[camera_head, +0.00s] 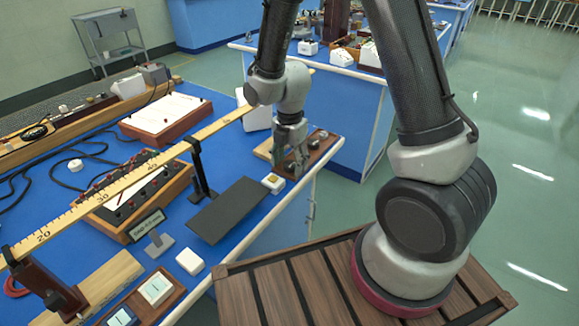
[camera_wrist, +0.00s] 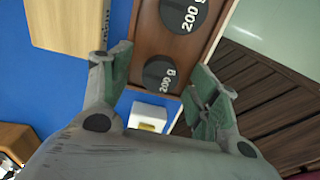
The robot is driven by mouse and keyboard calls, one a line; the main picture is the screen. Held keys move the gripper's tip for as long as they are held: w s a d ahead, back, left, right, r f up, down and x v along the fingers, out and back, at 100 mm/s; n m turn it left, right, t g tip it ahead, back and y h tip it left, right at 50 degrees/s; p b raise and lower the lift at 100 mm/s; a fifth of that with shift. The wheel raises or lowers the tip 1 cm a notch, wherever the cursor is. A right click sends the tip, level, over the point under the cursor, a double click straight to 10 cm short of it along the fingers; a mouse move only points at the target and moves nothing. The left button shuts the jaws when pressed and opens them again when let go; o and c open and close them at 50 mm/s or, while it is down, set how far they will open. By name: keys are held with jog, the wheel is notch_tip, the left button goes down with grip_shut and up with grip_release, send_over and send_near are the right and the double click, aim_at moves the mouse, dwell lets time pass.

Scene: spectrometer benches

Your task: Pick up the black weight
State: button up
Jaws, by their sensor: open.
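Two round black weights marked "200 g" lie in a brown wooden tray (camera_wrist: 140,34). The nearer, smaller black weight (camera_wrist: 160,76) is between my fingers in the wrist view; the larger black weight (camera_wrist: 184,14) is farther up the tray. My gripper (camera_wrist: 162,62) is open, one finger on each side of the tray, with nothing held. I cannot tell its height above the nearer weight. In the head view my gripper (camera_head: 292,160) is over the tray (camera_head: 318,152) at the bench's right edge and partly hides it.
A white block with a yellow mark (camera_head: 273,183) stands close to the tray. A dark flat plate (camera_head: 228,209) lies nearby. A long wooden ruler (camera_head: 130,180) runs raised on stands across the blue bench. A light wooden block (camera_wrist: 70,25) is left of the tray.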

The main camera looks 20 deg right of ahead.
jog(key=c, duration=1.3)
